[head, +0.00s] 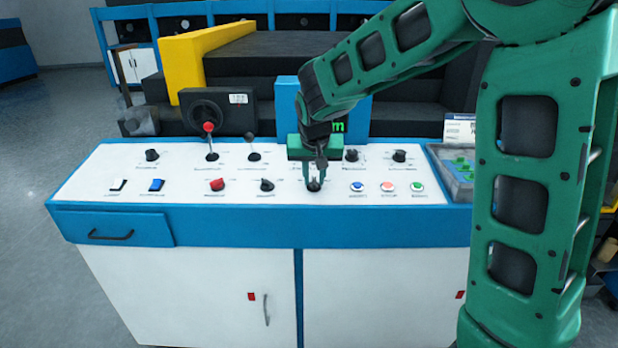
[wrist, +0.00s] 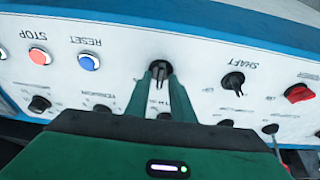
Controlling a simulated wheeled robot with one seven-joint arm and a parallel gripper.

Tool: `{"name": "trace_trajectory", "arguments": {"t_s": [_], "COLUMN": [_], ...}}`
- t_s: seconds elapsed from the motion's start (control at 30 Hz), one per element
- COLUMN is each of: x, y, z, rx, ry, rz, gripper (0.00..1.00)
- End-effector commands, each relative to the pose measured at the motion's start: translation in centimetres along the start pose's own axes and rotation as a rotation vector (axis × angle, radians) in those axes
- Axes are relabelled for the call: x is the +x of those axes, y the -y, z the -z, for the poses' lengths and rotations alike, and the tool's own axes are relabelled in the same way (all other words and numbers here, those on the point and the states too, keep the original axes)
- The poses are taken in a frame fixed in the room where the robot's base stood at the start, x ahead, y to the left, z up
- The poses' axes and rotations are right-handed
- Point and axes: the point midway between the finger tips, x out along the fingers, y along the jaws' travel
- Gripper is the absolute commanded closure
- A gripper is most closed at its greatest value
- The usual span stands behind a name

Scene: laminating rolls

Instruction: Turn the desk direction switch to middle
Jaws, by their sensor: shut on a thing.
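On the white desk top (head: 110,180), a black rotary knob (head: 313,185) stands in the front row, left of the blue button. My gripper (head: 313,176) points down at it with its fingers shut on it. In the wrist view the fingers (wrist: 160,85) reach to both sides of this black knob (wrist: 160,67). Its printed label is mostly hidden by the fingers, so I cannot read its name or its positions. I cannot tell exactly which way it points.
A black SHAFT knob (wrist: 233,80) and a red knob (head: 217,184) sit beside it on one side. Blue RESET (wrist: 89,62) and red STOP (wrist: 40,56) buttons sit on the other. More knobs and a red-topped lever (head: 209,128) stand behind. A grey tray (head: 440,172) is at right.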

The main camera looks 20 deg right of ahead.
Motion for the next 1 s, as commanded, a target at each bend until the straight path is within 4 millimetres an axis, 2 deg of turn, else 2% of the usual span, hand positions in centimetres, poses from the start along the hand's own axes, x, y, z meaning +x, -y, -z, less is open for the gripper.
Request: {"name": "trace_trajectory", "arguments": {"t_s": [0.27, 0.3, 0.33, 0.7, 0.87, 1.0], "x": [0.0, 0.0, 0.0, -0.5, -2.7, -5.4], "y": [0.2, 0.3, 0.3, 0.1, 0.2, 0.2], "z": [0.0, 0.0, 0.0, 0.0, 0.1, 0.2], "rx": [-0.004, -0.004, -0.004, -0.003, -0.004, -0.003], "ry": [-0.001, -0.001, 0.0, 0.0, -0.002, -0.003], "rz": [0.005, 0.005, 0.005, 0.003, 0.005, 0.006], "gripper": [1.0, 0.74, 0.73, 0.73, 0.73, 0.73]}}
